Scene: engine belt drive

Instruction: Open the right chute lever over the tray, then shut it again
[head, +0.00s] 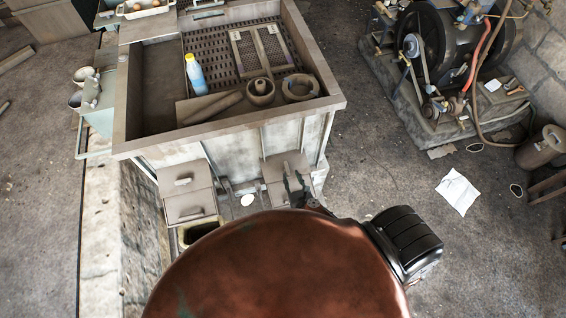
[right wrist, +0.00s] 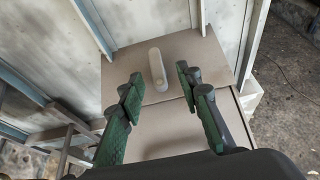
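Two grey chute boxes with small handle-like levers stand on the front of the large bench. The right chute (head: 270,170) carries its lever, and my right gripper (head: 296,186) is right in front of it. In the right wrist view, the pale rounded lever (right wrist: 157,68) stands up from the flat plate (right wrist: 190,48), ahead of and between the fingertips. My right gripper (right wrist: 157,90) is open and empty, its green-padded fingers apart on either side. I see no contact with the lever. My left gripper is not in view. No tray under the right chute can be made out.
The left chute (head: 188,195) has an open container (head: 196,232) below it. The bench (head: 230,118) holds a bottle (head: 195,74) and rings. A large red-brown shape (head: 280,270) hides the lower middle. A machine (head: 440,60) stands right; floor between is mostly clear.

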